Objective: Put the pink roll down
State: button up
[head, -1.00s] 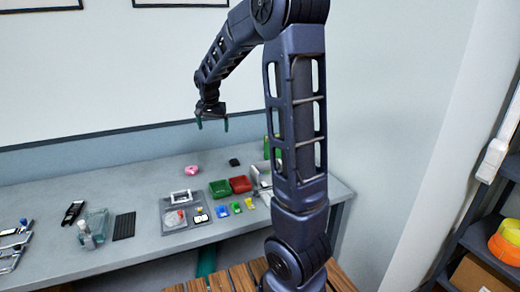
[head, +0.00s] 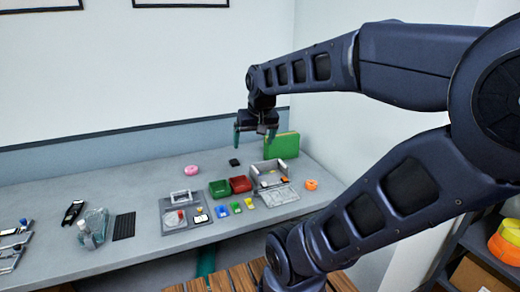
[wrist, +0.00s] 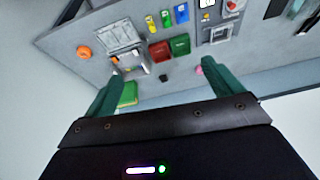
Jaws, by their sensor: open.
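The pink roll (head: 191,170) lies on the grey table toward the back, left of the small black block. It also shows in the wrist view (wrist: 199,70), partly behind a gripper finger. My gripper (head: 256,139) hangs above the back of the table, to the right of the pink roll and well above the surface. Its two green fingers are apart in the wrist view (wrist: 168,92), with nothing between them.
On the table (head: 150,185) stand a green bin (head: 219,188), a red bin (head: 240,184), an open grey box (head: 268,174) and a green block (head: 282,146). An orange roll (head: 311,184) lies at the right. Free surface surrounds the pink roll.

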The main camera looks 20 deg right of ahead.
jog(key=shift+n, duration=0.4)
jog(key=s, duration=0.2)
jog(key=s+f, duration=0.1)
jog(key=s, duration=0.1)
jog(key=shift+s+d+f, duration=0.1)
jog(key=shift+s+f, duration=0.1)
